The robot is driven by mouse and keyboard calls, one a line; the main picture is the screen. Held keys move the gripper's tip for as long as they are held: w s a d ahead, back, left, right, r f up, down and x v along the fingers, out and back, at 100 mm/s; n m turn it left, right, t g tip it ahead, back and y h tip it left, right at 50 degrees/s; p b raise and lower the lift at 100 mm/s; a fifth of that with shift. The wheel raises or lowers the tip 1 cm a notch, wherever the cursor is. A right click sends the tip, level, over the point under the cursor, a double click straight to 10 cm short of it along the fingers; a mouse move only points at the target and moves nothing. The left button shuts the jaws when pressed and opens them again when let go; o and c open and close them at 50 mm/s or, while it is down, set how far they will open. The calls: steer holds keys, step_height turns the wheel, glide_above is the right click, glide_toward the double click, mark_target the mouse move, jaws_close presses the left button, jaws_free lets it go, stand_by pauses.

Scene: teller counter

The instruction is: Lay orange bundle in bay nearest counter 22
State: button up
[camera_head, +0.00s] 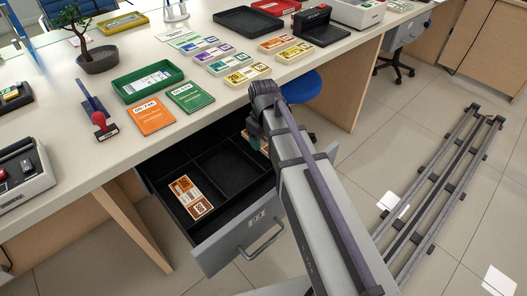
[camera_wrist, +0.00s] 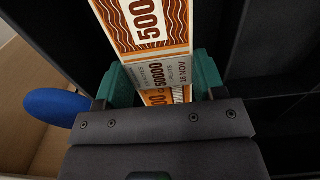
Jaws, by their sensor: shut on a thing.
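An orange and white banknote bundle (camera_wrist: 158,75) marked 500 fills the top middle of the wrist view. My gripper (camera_wrist: 160,82) has its green fingers shut on both sides of it. In the head view my arm hides the gripper; a piece of an orange and white bundle (camera_head: 264,147) shows beside the arm, over the far right of the open drawer. The drawer (camera_head: 232,239) has black bays split by dividers. One orange-brown bundle (camera_head: 190,197) lies in a bay at its left. An empty bay (camera_head: 229,170) is in the middle.
A blue stool seat (camera_head: 301,88) stands behind my arm.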

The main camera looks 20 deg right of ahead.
mark_target(263, 140)
step_height(263, 140, down, 4)
steer(key=b, duration=0.3)
steer(key=shift+r, duration=0.4)
steer(key=shift+f, duration=0.25)
steer(key=o, duration=1)
steer(key=shift+c, duration=0.2)
step_height(263, 140, up, 13)
steer(key=p, duration=1.2)
steer(key=shift+f+p, duration=0.1)
steer(key=shift+p, duration=0.3)
steer(key=s+m, duration=0.5)
steer(key=s, duration=0.8)
step_height(263, 140, up, 18)
steer(key=p, duration=1.7)
steer(key=shift+w+p, duration=0.35)
steer(key=shift+p, duration=0.05)
